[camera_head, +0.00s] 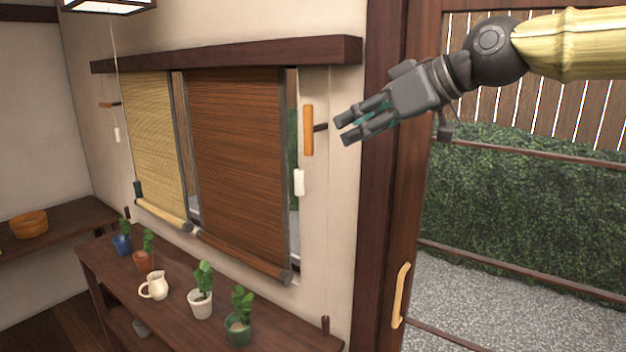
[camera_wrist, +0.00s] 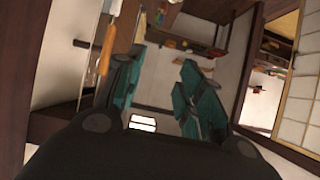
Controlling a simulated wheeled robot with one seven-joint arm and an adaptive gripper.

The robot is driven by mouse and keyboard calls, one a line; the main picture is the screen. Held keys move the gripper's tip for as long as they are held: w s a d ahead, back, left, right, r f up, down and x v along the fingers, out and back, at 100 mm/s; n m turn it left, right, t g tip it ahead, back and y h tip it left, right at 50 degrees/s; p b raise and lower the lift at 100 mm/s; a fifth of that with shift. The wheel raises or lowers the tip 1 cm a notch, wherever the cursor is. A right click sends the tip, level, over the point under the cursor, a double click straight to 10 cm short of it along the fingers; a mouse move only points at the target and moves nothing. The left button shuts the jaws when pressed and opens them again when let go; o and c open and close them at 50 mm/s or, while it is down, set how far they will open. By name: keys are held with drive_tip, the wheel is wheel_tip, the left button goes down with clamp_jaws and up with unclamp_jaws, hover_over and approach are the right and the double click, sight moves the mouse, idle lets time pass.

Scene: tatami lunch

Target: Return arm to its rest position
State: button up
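My gripper (camera_head: 345,131) is raised in the upper right of the head view, in front of the dark door post and the window wall. It points left and slightly down. Its two dark fingers with teal pads are spread apart, with nothing between them. In the wrist view, the fingers of my gripper (camera_wrist: 160,90) stand apart with an empty gap between them. My arm reaches in from the right edge of the head view.
A shelf (camera_head: 265,335) below the window bears several potted plants and a cream pitcher (camera_head: 155,286). Two roller blinds, one yellow (camera_head: 152,140) and one brown (camera_head: 238,160), cover the window. An orange handle (camera_head: 308,130) hangs near my fingertips in the picture. A wooden bowl (camera_head: 29,224) stands far left.

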drive_tip(key=w+a+f+m+g+h, duration=0.1)
drive_tip(key=w+a+f+m, duration=0.15)
drive_tip(key=f, duration=1.45)
drive_tip(key=w+a+f+m+g+h, duration=0.1)
drive_tip(key=w+f+m, duration=0.15)
drive_tip(key=f, duration=1.45)
drive_tip(key=s+d+f+m+g+h+b, duration=0.1)
drive_tip(key=s+f, duration=0.1)
drive_tip(key=f, duration=0.7)
drive_tip(key=s+d+f+m+h, duration=0.1)
drive_tip(key=s+f, duration=0.1)
drive_tip(key=f, duration=0.7)
drive_tip(key=s+d+f+m+g+h+b, duration=0.1)
drive_tip(key=s+d+f, duration=0.2)
drive_tip(key=s+f, duration=0.65)
drive_tip(key=s+d+f+m+g+h, duration=0.15)
drive_tip(key=s+d+f, duration=0.35)
drive_tip(key=f, duration=0.7)
drive_tip(key=s+d+f+h, duration=0.1)
drive_tip(key=s+d+f, duration=0.1)
drive_tip(key=s, duration=0.4)
drive_tip(key=s+d+f+m+g+h, duration=0.1)
drive_tip(key=s+d+f, duration=0.2)
drive_tip(key=s+f, duration=0.2)
drive_tip(key=s+d+f+h, duration=0.1)
drive_tip(key=s+d+f, duration=0.2)
drive_tip(key=s, duration=0.5)
drive_tip(key=shift+f+b, duration=0.15)
drive_tip(key=shift+b, duration=0.15)
